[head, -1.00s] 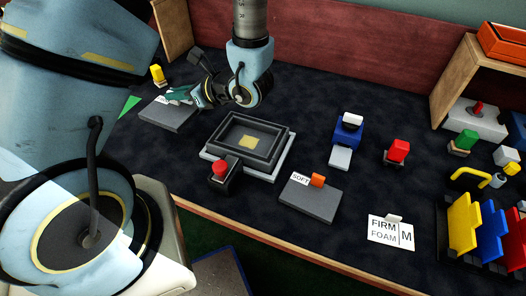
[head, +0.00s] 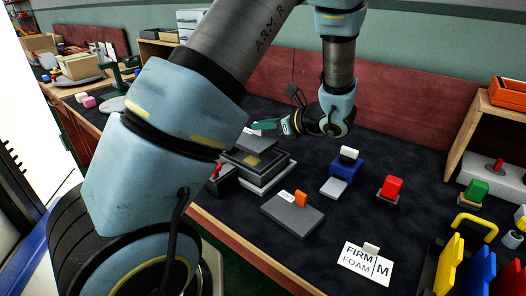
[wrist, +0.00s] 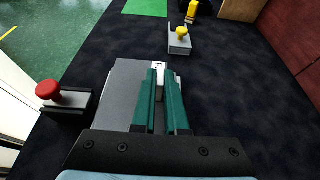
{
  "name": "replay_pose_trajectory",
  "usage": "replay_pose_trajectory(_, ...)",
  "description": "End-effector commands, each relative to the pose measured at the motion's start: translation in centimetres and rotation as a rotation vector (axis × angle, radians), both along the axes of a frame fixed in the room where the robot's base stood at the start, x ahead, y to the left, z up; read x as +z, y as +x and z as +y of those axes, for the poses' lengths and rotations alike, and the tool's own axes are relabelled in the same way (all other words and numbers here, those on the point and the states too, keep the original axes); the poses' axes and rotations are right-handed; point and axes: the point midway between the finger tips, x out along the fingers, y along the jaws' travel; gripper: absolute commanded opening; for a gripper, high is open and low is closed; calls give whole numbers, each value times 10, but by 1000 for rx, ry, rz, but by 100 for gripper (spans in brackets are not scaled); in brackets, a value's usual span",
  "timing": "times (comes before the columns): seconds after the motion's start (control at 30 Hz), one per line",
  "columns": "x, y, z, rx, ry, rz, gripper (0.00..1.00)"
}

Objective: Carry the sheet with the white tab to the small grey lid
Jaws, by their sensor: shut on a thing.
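My gripper (wrist: 163,75) is shut on the white tab of a dark grey sheet (wrist: 121,88) in the wrist view. The sheet lies left of my green fingers, and its white label (wrist: 158,65) shows near their tips.
The black tray (head: 232,163) stands on a light grey base. A red button (wrist: 48,90) stands left of the sheet. The SOFT sheet (head: 290,217) with an orange tab, a FIRM FOAM card (head: 358,263) and a red block (head: 391,187) lie rightward. A wooden shelf (head: 468,130) stands right.

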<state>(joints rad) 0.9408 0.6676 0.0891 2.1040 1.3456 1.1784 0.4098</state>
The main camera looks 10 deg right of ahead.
Motion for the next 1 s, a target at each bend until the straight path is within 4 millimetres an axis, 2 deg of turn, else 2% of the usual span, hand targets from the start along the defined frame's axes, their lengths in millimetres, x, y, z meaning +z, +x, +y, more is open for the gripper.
replay_pose_trajectory(0.43,-54,0,0,-1,0,0,0)
replay_pose_trajectory(0.87,-62,0,0,-1,-3,-1,0)
replay_pose_trajectory(0.9,-62,0,0,-1,-3,-1,13)
replay_pose_trajectory(1.0,-61,0,0,0,-2,-1,24)
